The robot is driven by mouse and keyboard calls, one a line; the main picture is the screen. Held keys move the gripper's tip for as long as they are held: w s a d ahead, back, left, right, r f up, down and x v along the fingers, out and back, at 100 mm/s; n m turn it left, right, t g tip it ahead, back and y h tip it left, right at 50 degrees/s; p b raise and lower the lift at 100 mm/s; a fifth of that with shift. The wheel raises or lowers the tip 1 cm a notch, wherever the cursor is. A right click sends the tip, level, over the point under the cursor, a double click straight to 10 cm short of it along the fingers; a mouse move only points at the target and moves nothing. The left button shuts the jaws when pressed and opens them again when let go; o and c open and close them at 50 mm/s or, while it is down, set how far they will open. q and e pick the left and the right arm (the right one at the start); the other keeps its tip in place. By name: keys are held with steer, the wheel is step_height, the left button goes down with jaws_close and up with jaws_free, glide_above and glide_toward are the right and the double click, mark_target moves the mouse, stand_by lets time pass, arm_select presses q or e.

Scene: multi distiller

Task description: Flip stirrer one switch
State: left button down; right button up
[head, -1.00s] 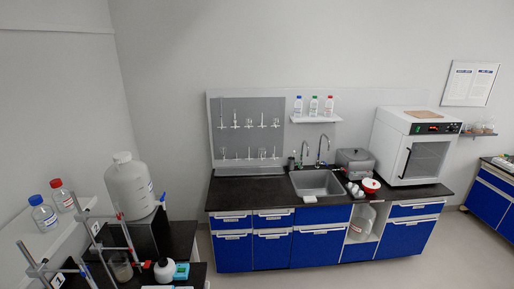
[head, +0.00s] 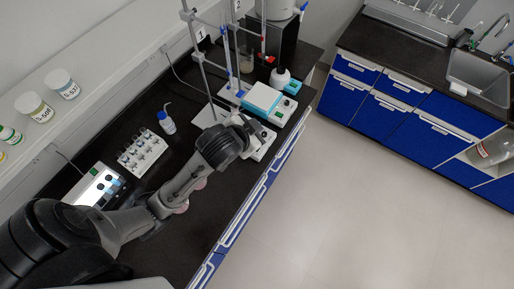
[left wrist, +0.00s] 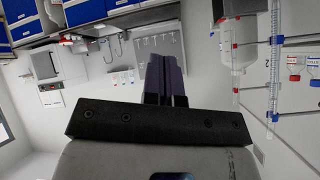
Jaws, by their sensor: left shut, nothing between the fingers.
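Two white stirrers stand on the black bench in the head view. One has a light-blue top plate (head: 262,98). The other (head: 264,142) is nearer and partly hidden by my left gripper (head: 250,126), whose arm reaches in from the lower left. The gripper is over or beside its front part; I cannot tell whether it touches. In the left wrist view my left gripper (left wrist: 165,80) has its dark fingers together, with nothing between them. The switch itself is too small or hidden to make out. My right gripper is not in view.
Metal stands with clamps and a burette (head: 226,60) rise behind the stirrers. A wash bottle (head: 167,122), a vial rack (head: 142,150) and a white instrument (head: 95,186) stand on the bench to the left. A white round bottle (head: 281,77) is behind. The floor to the right is clear.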

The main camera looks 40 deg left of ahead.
arm_select(q)
steer(key=w+a+g+b, duration=0.1)
steer(key=w+a+b, duration=0.2)
steer(key=w+a, duration=0.35)
steer(key=w+a+g+b, duration=0.1)
steer(key=w+a+b, duration=0.2)
steer(key=w, duration=0.6)
steer(key=s+a+f+n+g+h, duration=0.2)
steer(key=s+f+n+g, duration=0.2)
steer(key=f+g, duration=0.4)
step_height(320, 180, down, 2)
steer(key=shift+s+f+n, duration=0.1)
steer(key=shift+s+n, duration=0.3)
steer(key=shift+s, duration=0.15)
steer(key=d+f, duration=0.1)
steer(key=f, duration=1.3)
steer(key=d+f, duration=0.1)
steer(key=f, duration=0.6)
steer(key=shift+w+d+f, duration=0.2)
steer(key=shift+d+f, duration=0.1)
steer(key=shift+f, duration=0.05)
steer(key=shift+d+f+b, duration=0.1)
steer(key=shift+f+b, duration=0.2)
steer(key=shift+f, duration=0.75)
